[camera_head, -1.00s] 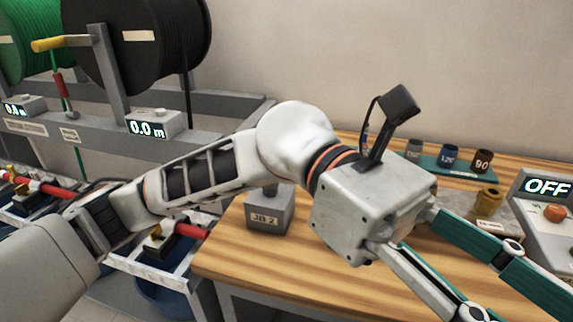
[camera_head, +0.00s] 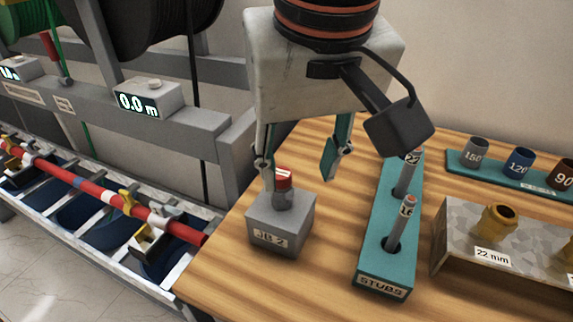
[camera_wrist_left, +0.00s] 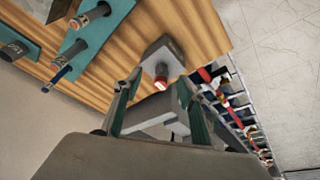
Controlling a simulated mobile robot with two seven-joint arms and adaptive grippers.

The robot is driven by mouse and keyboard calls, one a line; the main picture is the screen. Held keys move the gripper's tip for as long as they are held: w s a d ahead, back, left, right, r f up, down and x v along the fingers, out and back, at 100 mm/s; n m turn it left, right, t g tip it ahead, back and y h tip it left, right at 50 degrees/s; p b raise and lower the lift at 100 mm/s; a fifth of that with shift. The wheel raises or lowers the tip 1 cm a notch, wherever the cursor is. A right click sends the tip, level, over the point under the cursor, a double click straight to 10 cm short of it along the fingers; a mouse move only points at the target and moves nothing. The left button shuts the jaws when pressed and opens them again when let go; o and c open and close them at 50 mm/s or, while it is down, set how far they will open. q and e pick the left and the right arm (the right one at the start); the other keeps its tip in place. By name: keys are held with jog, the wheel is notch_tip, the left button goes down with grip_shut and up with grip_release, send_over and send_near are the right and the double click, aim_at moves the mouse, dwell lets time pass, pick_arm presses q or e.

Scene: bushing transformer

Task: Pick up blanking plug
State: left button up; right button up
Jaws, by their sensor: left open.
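A grey cylinder with a red and white top, which looks like the blanking plug (camera_head: 283,180), stands upright in the grey box marked JB 2 (camera_head: 290,234) on the wooden bench. My left gripper (camera_head: 302,178) points down over this box with its fingers apart. In the head view one finger is close to the left of the plug and the other is off to its right. In the left wrist view the plug's red tip (camera_wrist_left: 161,82) shows between the fingers of the left gripper (camera_wrist_left: 157,88). Whether a finger touches it cannot be told. My right gripper is out of view.
A teal STUBS rack (camera_head: 372,262) with upright stubs stands right of the box. A metal block marked 22 mm (camera_head: 478,262) and a teal rack of numbered cups (camera_head: 459,163) are farther right. A cable trough with a red cable (camera_head: 100,192) runs at the left.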

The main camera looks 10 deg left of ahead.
aim_at(281, 173)
pick_arm(q)
jog(key=shift+t+y, duration=0.3)
jog(key=shift+y, duration=0.1)
jog(key=w+a, duration=0.1)
jog(key=w+f, duration=0.1)
jog(key=w+a+b, duration=0.1)
jog(key=shift+w+a+f, duration=0.15)
jog(key=shift+a+f, duration=0.1)
jog(key=shift+a, duration=0.1)
jog(key=b+x, duration=0.1)
jog(key=x, duration=0.2)
jog(key=shift+w+f, duration=0.15)
jog(key=shift+f, duration=0.15)
jog(key=shift+w+f+b, duration=0.25)
jog(key=shift+f+b, duration=0.1)
jog(key=shift+r, duration=0.1)
jog(key=shift+s, duration=0.15)
jog(key=c, duration=0.7)
jog(key=shift+c, duration=1)
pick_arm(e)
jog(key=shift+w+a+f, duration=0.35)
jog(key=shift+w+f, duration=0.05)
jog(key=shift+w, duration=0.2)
